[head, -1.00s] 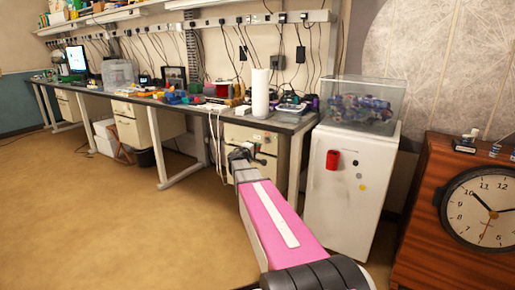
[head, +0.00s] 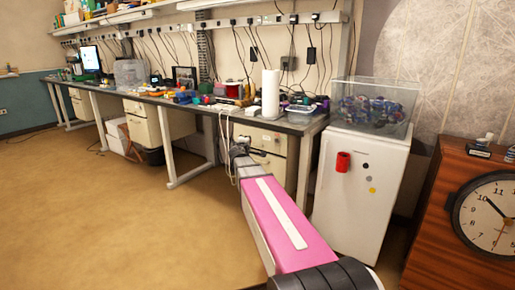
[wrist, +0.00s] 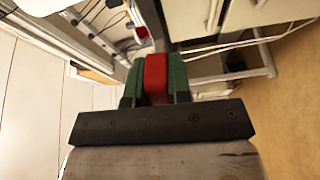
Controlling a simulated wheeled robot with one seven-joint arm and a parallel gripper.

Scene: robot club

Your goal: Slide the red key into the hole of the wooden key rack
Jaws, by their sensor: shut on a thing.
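My gripper (wrist: 156,64) is shut on the red key (wrist: 155,78), which shows in the wrist view as a red block between two green finger pads. The rest of the key's shape is hidden. In the head view my gripper (head: 238,152) is at the far end of my pink arm, in front of the workbench drawers, and the key is too small to make out there. I cannot make out the wooden key rack in either view.
A long workbench (head: 200,104) with clutter and a paper towel roll (head: 270,94) runs along the wall. A white cabinet (head: 352,205) carries a clear box (head: 368,108). A wooden cabinet (head: 436,220) with a clock (head: 490,215) stands at right. The floor at left is clear.

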